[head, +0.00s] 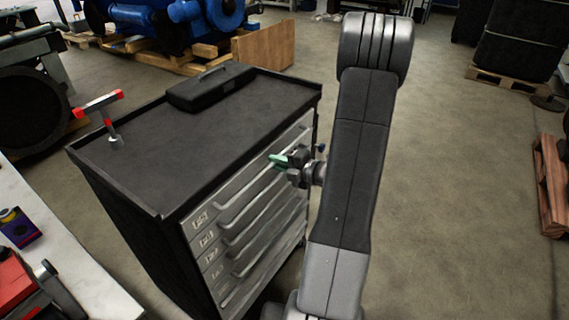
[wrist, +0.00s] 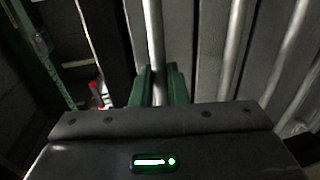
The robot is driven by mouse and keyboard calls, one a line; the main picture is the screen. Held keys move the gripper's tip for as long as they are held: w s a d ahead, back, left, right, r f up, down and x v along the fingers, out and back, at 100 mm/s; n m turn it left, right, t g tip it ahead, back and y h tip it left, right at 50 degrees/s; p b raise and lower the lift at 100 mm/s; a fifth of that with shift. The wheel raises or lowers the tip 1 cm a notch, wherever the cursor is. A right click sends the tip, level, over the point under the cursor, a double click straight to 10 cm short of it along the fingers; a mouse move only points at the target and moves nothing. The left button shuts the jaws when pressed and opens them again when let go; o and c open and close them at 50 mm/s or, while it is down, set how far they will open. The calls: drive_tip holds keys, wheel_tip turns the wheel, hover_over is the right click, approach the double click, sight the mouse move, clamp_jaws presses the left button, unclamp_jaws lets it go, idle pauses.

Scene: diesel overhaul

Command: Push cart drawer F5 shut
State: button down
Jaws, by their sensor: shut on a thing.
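A dark tool cart (head: 170,150) stands in the middle of the head view, with a stack of grey drawers (head: 245,230) facing right. Their labels are too small to read, so I cannot tell which one is F5. My gripper (head: 281,160) is at the far end of the top drawer's handle. In the wrist view its green fingers (wrist: 159,86) are shut on a round handle bar (wrist: 153,35), one on each side. More handle bars (wrist: 235,40) run parallel to the right. The drawer fronts look about flush in the head view.
A black case (head: 210,88) and a red-ended T-shaped tool (head: 103,108) are on the cart top. A white bench (head: 70,270) is at left. A blue engine (head: 180,15) on pallets stands behind. Open floor (head: 450,200) lies to the right.

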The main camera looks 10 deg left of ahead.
drive_tip(key=shift+w, duration=0.1)
drive_tip(key=c, duration=1.7)
unclamp_jaws()
drive_tip(key=shift+a, duration=0.1)
drive_tip(key=shift+o, duration=1.2)
drive_tip(key=shift+a, duration=0.15)
drive_tip(key=v, duration=1.4)
